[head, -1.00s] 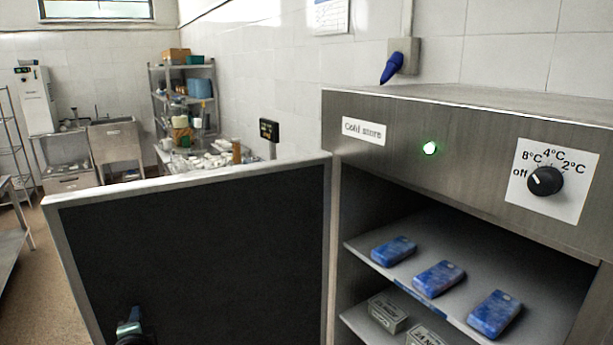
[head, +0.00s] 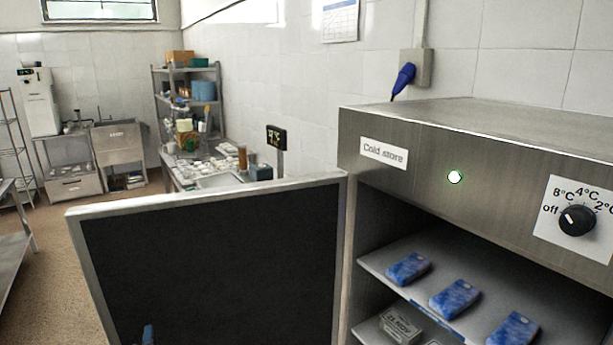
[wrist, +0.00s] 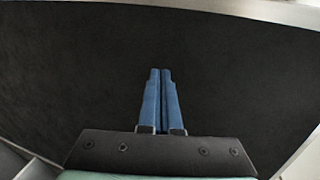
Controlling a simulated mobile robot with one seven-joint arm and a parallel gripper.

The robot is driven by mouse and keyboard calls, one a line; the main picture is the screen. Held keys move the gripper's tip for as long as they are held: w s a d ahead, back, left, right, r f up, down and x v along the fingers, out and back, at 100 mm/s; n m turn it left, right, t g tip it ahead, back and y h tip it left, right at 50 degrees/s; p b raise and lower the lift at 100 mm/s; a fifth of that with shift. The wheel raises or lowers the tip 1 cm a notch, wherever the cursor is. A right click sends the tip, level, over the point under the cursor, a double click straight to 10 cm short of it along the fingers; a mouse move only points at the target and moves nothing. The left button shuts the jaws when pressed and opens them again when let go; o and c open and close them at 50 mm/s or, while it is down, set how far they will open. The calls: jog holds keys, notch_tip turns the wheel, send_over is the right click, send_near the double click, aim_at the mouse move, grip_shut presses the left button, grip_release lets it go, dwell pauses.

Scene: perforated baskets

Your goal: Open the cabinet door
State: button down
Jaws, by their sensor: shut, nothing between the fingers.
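The cabinet is a steel unit labelled "Cold store" (head: 384,153) at the right of the head view. Its door (head: 215,260) stands wide open, swung out to the left, with its dark inner face and pale metal rim showing. My gripper (wrist: 160,72) has its two blue fingers together with nothing between them, in front of a dark surface that looks like the door's inner face (wrist: 70,70). In the head view only a small blue tip of it shows at the bottom edge, in front of the door. Whether the fingers touch the door I cannot tell. The door's handle is not in view.
Inside the cabinet, blue packs (head: 455,299) lie on the upper shelf and a box (head: 401,325) sits below. A bench and shelf rack (head: 187,100) stand behind the door.

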jog(key=p+v, duration=1)
jog(key=v, duration=0.1)
jog(key=shift+s, duration=0.45)
jog(key=shift+f, duration=0.1)
jog(key=w+d+r+n+t+y+b, duration=0.1)
jog(key=w+d+r+n+t+b, duration=0.15)
jog(key=r, duration=0.65)
jog(key=w+d+r+n+t+b, duration=0.15)
jog(key=w+r, duration=0.25)
jog(key=r, duration=0.5)
jog(key=s+d+r+n+t+b, duration=0.1)
jog(key=d+r+n+t, duration=0.2)
jog(key=r, duration=0.5)
jog(key=s+d+r+n+b, duration=0.1)
jog(key=d+r+n+b, duration=0.1)
jog(key=d+r, duration=0.55)
jog(key=s+d+r+n+t+h+b, duration=0.1)
jog(key=s+d+r+t+h+b, duration=0.1)
jog(key=s+d+r, duration=0.5)
jog(key=s+d+r+n+t+h+b, duration=0.2)
jog(key=s+d+r+t+h, duration=0.2)
jog(key=s+r, duration=0.9)
jog(key=s+d+h, duration=0.1)
jog(key=d+h, duration=0.1)
jog(key=d, duration=0.1)
jog(key=shift+d+n+t, duration=0.2)
jog(key=shift+n+t, duration=0.1)
jog(key=shift+t, duration=0.1)
